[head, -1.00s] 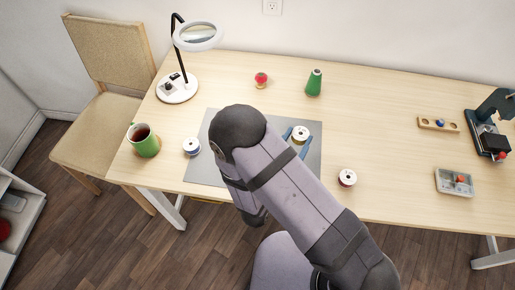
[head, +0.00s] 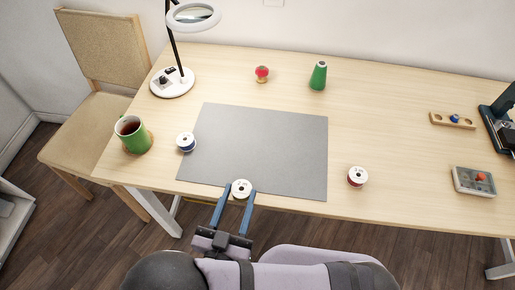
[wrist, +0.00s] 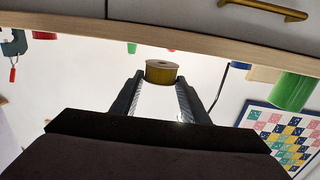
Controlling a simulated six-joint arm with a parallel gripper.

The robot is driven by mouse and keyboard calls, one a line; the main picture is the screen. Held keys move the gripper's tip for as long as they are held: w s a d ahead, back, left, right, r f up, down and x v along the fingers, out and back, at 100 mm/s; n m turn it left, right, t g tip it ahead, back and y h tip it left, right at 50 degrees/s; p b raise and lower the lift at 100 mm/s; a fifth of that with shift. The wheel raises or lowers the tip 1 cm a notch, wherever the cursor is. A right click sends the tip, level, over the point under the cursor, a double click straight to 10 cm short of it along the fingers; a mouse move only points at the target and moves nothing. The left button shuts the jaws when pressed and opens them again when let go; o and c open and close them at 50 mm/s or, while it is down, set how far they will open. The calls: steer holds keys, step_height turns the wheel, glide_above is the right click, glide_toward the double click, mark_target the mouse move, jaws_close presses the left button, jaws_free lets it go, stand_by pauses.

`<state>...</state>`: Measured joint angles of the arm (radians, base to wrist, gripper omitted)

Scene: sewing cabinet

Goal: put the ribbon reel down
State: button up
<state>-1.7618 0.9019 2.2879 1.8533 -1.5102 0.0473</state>
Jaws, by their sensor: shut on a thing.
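My gripper (head: 239,193) is shut on a ribbon reel (head: 241,188) with a pale top and dark centre hole. In the head view it overlaps the front edge of the grey mat (head: 270,140). In the wrist view, which is upside down, the reel (wrist: 161,73) shows yellow-olive ribbon between the fingertips. A gap there separates it from the tabletop edge (wrist: 200,47), so it looks held above table height. Exact height over the mat is unclear. The mat's visible surface is bare.
A blue reel (head: 186,142) stands by the mat's left edge and a red reel (head: 357,177) to its right. A green mug (head: 133,135), magnifier lamp (head: 172,83), red pincushion (head: 262,74) and green cone (head: 318,76) stand around. A small tray (head: 474,181) is at right.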

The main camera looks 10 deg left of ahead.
steer(key=shift+s+f, duration=0.15)
steer(key=shift+s, duration=0.35)
steer(key=p, duration=0.2)
glide_toward(255, 153)
steer(key=w+r, duration=0.1)
steer(key=w, duration=0.1)
steer(key=w+r, duration=0.1)
steer(key=w, duration=0.2)
steer(key=w+r, duration=0.2)
steer(key=shift+w+d+r, duration=0.1)
steer(key=shift+w+d, duration=0.2)
steer(key=shift+d, duration=0.1)
steer(key=w, duration=0.1)
steer(key=w+f, duration=0.1)
steer(key=shift+w+d+p, duration=0.1)
steer(key=shift+w+p, duration=0.15)
steer(key=shift+p, duration=0.15)
steer(key=shift+f, duration=0.3)
steer(key=shift+s+f, duration=0.1)
steer(key=shift+f, duration=0.15)
steer(key=o, duration=1)
